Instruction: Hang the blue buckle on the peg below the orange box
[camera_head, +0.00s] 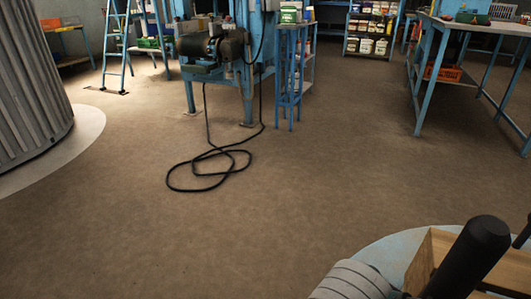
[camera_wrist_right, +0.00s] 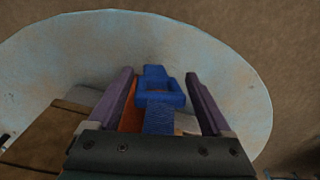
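The blue buckle (camera_wrist_right: 158,90) shows in the right wrist view, with a blue woven strap (camera_wrist_right: 160,120) running from it towards the gripper's base. My right gripper (camera_wrist_right: 157,76) has its two purple fingers apart, one on each side of the buckle. A narrow gap shows at the left finger; whether the right finger touches the buckle cannot be told. An orange surface (camera_wrist_right: 130,118) shows between the left finger and the strap; whether it is the orange box is unclear. No peg can be made out for certain. My left gripper is in neither view.
A round pale-blue table top (camera_head: 385,251) is at the lower right of the head view, bearing a wooden piece (camera_head: 425,264) and a grey ribbed thing (camera_head: 350,282). A black cable (camera_head: 200,185) lies on the open floor.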

